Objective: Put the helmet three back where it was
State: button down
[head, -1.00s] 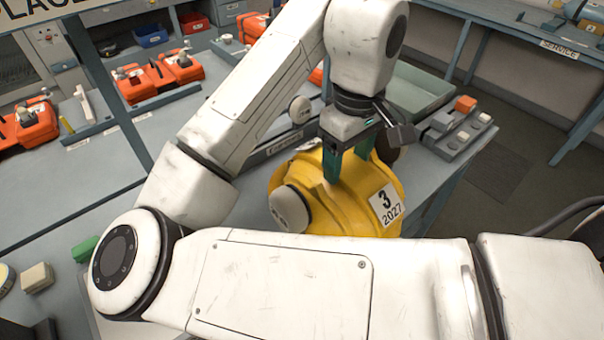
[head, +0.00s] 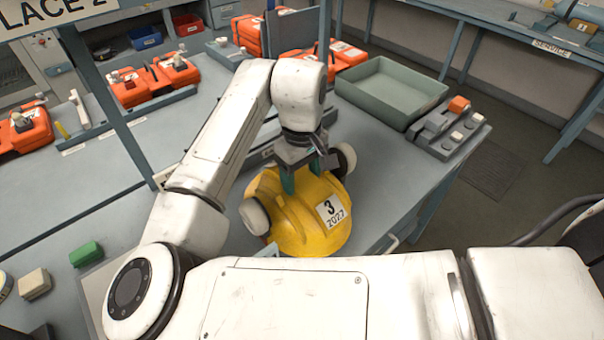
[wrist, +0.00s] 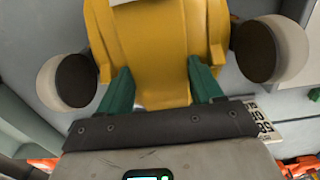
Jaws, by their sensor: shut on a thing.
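The yellow helmet three (head: 290,232) carries a white label reading "3 2027" and has white ear muffs on both sides. In the head view it is over the grey bench near its front edge. I cannot tell whether it touches the bench. My gripper (head: 303,180) is shut on the helmet's crest from above, its green fingers on either side of it. In the wrist view the helmet (wrist: 155,50) fills the upper middle, between the green fingers (wrist: 158,85), with a dark-lined muff on each side. My forearm hides part of the bench below.
A green-grey tray (head: 350,95) and a grey block unit with an orange button (head: 458,104) stand behind and right of the helmet. Orange sets (head: 175,68) stand at the back left. A post and small green and beige blocks are on the left. Bare bench (head: 400,155) lies right of the helmet.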

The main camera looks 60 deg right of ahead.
jog(key=shift+f, duration=0.4)
jog(key=shift+c, duration=0.8)
grip_release()
jog(key=shift+f, duration=0.1)
